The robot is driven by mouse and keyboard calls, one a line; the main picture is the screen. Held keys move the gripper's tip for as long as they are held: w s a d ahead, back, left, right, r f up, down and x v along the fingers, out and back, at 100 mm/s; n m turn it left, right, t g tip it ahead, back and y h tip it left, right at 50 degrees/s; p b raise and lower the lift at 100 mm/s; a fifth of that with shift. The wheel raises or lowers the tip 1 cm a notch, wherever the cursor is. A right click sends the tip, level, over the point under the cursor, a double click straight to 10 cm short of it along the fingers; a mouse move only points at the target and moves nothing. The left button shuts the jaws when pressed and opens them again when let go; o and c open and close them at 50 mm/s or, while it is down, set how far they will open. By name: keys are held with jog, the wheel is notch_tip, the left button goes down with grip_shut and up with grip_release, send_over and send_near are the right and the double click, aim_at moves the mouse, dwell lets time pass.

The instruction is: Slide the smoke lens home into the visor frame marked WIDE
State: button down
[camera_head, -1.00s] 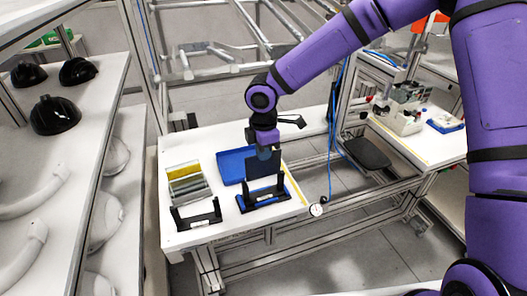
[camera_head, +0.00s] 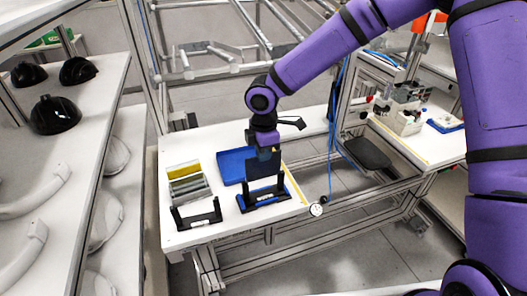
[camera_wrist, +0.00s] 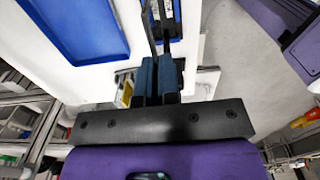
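My gripper (camera_head: 265,153) is shut on the smoke lens (camera_head: 264,168), a dark flat panel held upright. The lens is over the visor frame (camera_head: 263,197), a black frame with two uprights on a blue base near the table's right end. I cannot tell whether its lower edge is in the frame's slot. In the wrist view, the blue-padded fingers (camera_wrist: 158,75) pinch the lens, seen nearly edge-on, and part of the frame (camera_wrist: 167,12) shows beyond. A second black frame (camera_head: 197,215) stands empty to the left. The WIDE marking is not readable.
A blue tray (camera_head: 231,169) lies behind the right frame. A rack of yellow and clear panels (camera_head: 187,183) stands behind the left frame. A round dial (camera_head: 316,210) is by the table's right edge. Black helmet shells (camera_head: 56,115) sit on the left shelf.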

aim_at(264, 172)
jog(key=shift+f, duration=3.75)
jog(key=c, duration=1.3)
grip_release()
jog(key=shift+o, duration=0.2)
notch_tip(264, 172, up, 11)
jog(key=shift+f, duration=0.1)
